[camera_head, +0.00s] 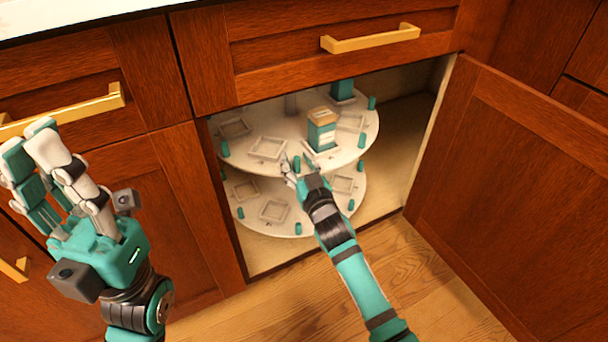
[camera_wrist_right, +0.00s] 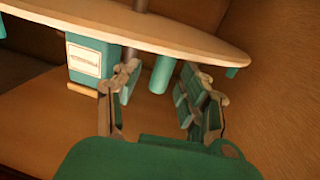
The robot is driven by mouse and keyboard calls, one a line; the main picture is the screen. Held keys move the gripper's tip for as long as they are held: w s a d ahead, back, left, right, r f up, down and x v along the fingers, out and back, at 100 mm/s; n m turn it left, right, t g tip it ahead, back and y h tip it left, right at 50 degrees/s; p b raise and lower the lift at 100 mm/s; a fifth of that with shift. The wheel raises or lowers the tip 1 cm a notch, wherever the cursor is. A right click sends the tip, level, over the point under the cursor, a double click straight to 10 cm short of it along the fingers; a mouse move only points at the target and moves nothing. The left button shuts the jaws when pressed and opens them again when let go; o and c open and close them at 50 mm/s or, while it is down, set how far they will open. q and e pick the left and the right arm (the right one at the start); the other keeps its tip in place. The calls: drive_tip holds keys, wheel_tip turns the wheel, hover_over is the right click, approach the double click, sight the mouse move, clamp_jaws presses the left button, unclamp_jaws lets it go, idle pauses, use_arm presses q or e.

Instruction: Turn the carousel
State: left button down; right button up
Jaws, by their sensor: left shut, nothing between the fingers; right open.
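The two-tier pale carousel (camera_head: 285,135) stands inside the open cabinet, with teal pegs around its rims. My right gripper (camera_head: 303,167) is at the front rim of the upper tier, open. In the right wrist view, a teal peg (camera_wrist_right: 160,75) shows in the gap between the open fingers (camera_wrist_right: 161,90); I cannot tell whether either finger touches it. The upper tier's rim (camera_wrist_right: 215,50) also shows there. A teal and white box (camera_head: 321,133) stands on the upper tier near the right gripper. My left gripper (camera_head: 30,145) is shut and empty, well away from the carousel.
The cabinet door (camera_head: 520,180) stands open on the right. A drawer with a gold handle (camera_head: 370,38) is above the opening. Another teal box (camera_head: 342,90) is at the back of the upper tier. Square frames sit on both tiers. Wooden floor (camera_head: 400,280) lies clear in front.

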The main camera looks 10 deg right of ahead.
drive_tip(key=v, duration=1.1)
drive_tip(key=shift+s, duration=0.2)
